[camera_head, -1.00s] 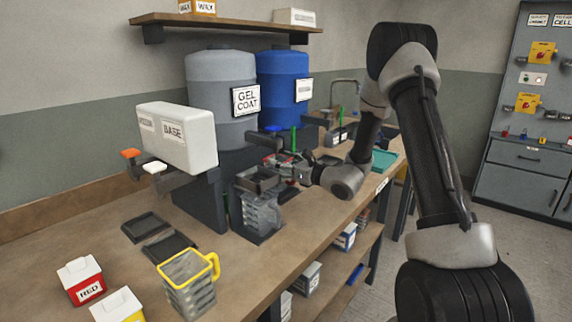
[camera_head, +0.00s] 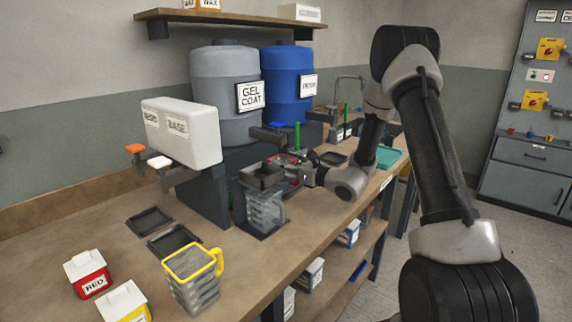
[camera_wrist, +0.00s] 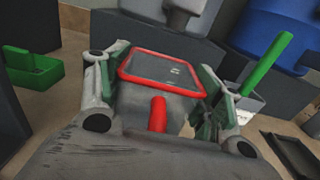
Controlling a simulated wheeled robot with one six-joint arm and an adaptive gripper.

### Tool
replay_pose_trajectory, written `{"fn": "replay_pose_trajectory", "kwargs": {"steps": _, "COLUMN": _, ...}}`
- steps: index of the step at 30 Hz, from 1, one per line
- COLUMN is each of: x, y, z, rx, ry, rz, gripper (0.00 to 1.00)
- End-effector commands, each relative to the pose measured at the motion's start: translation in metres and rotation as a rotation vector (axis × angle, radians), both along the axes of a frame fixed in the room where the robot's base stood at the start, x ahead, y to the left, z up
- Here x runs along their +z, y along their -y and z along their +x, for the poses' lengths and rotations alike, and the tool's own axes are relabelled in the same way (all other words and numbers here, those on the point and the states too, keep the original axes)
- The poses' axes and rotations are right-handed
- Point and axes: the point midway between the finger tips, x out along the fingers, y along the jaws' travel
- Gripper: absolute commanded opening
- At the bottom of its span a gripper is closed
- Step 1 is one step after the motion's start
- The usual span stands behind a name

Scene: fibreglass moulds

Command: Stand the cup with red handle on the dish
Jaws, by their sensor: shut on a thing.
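The cup with the red handle shows its red rim in the wrist view (camera_wrist: 163,72), with the red handle pointing back at me. My gripper (camera_wrist: 155,95) is shut on this cup, one finger on each side. In the head view my gripper (camera_head: 298,172) is beside the grey drum, and only a bit of the cup's red rim (camera_head: 284,158) shows. The cup's base is hidden. Shallow black dishes lie on the bench: two at the left (camera_head: 150,221) (camera_head: 173,243), and one behind my gripper (camera_head: 333,158). A dark dish (camera_wrist: 290,155) also shows at the right of the wrist view.
A yellow-rimmed cup (camera_head: 193,285) stands near the bench's front edge. The grey drum (camera_head: 226,95) and blue drum (camera_head: 288,85) stand behind. A green upright rod (camera_wrist: 265,63) is close at right.

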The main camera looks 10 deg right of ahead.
Motion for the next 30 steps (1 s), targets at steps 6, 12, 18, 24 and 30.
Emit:
{"fn": "replay_pose_trajectory", "kwargs": {"steps": 6, "x": -0.003, "y": 0.0, "z": 0.0, "rx": 0.0, "ry": 0.0, "rz": 0.0, "gripper": 0.69}}
{"fn": "replay_pose_trajectory", "kwargs": {"steps": 12, "x": -0.003, "y": 0.0, "z": 0.0, "rx": 0.0, "ry": 0.0, "rz": 0.0, "gripper": 0.91}}
{"fn": "replay_pose_trajectory", "kwargs": {"steps": 18, "x": -0.003, "y": 0.0, "z": 0.0, "rx": 0.0, "ry": 0.0, "rz": 0.0, "gripper": 0.91}}
{"fn": "replay_pose_trajectory", "kwargs": {"steps": 24, "x": -0.003, "y": 0.007, "z": -0.008, "rx": -0.003, "ry": -0.002, "rz": 0.0, "gripper": 0.91}}
{"fn": "replay_pose_trajectory", "kwargs": {"steps": 30, "x": -0.003, "y": 0.032, "z": -0.041, "rx": -0.005, "ry": -0.003, "rz": 0.0, "gripper": 0.91}}
